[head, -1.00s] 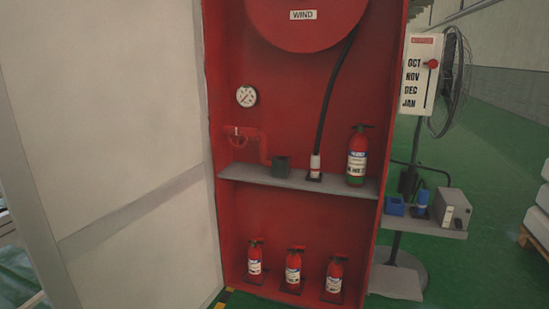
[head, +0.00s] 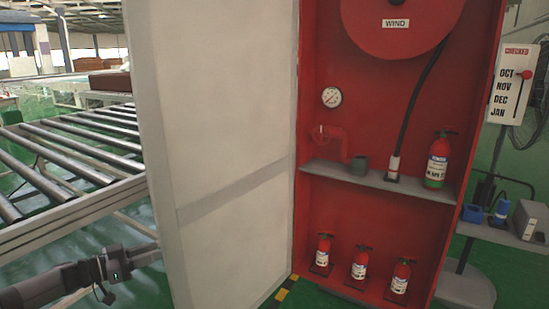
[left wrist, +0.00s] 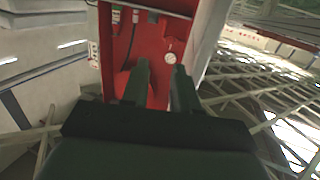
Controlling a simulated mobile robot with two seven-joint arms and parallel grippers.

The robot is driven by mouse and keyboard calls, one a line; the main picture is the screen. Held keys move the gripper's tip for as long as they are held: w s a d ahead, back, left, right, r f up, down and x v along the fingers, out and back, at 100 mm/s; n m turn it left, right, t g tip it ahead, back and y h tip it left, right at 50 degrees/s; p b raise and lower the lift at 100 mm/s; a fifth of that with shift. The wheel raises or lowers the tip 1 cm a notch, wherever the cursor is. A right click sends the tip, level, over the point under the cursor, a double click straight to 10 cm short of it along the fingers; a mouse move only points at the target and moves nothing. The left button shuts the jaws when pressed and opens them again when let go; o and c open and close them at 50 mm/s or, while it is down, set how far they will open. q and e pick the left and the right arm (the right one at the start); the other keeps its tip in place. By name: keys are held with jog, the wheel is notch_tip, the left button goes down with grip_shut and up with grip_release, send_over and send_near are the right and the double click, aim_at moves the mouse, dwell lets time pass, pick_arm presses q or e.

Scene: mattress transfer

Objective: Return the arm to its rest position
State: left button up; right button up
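My left arm comes in at the lower left of the head view, with the left gripper (head: 142,256) beside the white door's edge. Its fingers are too small there to read. In the left wrist view the two dark fingers of the left gripper (left wrist: 160,78) stand apart with nothing between them, so it is open and empty. Beyond them the red cabinet appears upside down, with its gauge (left wrist: 171,57). My right arm and gripper are not in view.
An open white door (head: 225,130) stands in front of a red cabinet (head: 400,225) with fire extinguishers (head: 437,160). A roller conveyor (head: 75,165) lies at the left. A grey stand (head: 520,235) and a fan are at the right. Green floor shows below.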

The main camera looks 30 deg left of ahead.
pick_arm(q)
jog(key=s+d+f+n+g+y+p, duration=0.1)
jog(key=s+d+f, duration=0.1)
jog(key=d+f, duration=0.7)
jog(key=s+d+f, duration=0.2)
jog(key=d+f, duration=0.3)
jog(key=d, duration=0.8)
jog(key=s+d+n+g+y+p, duration=0.1)
jog(key=s+d+g+y+p, duration=0.1)
jog(key=s+d, duration=1.2)
jog(key=shift+d+g+y, duration=0.85)
jog(key=shift+g+y, duration=0.05)
jog(key=shift+g, duration=0.2)
jog(key=shift+a, duration=0.1)
